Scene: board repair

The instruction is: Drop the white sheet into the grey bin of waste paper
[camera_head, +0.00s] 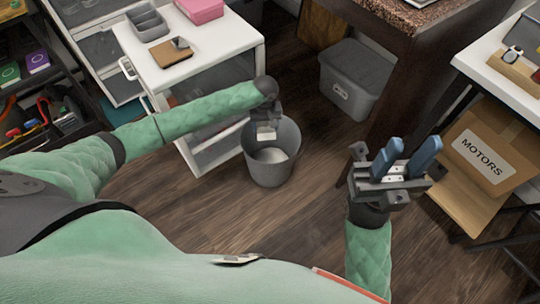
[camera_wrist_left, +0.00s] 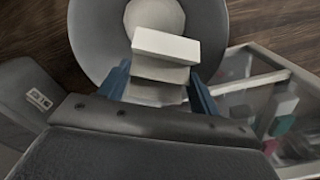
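The grey bin (camera_head: 286,168) stands on the floor right of the white cabinet, with something pale in its bottom. My left gripper (camera_head: 265,127) is over its mouth, pointing down. A small white piece, which I take for the white sheet (camera_head: 266,135), shows at its fingertips. In the left wrist view the white sheet (camera_wrist_left: 166,45) looks like a pale slab, with greyer layers behind it, between the blue fingers of my left gripper (camera_wrist_left: 160,82). The bin's wall (camera_wrist_left: 88,35) surrounds it there. My right gripper (camera_head: 405,160) is open and empty, its blue fingers apart.
The white cabinet (camera_head: 185,68) holds a grey tray (camera_head: 148,22) and a pink box (camera_head: 200,9), and its transparent drawer (camera_head: 218,145) is beside the bin. A lidded grey container (camera_head: 352,80) and a MOTORS carton (camera_head: 487,155) stand right. Floor between bin and right gripper is clear.

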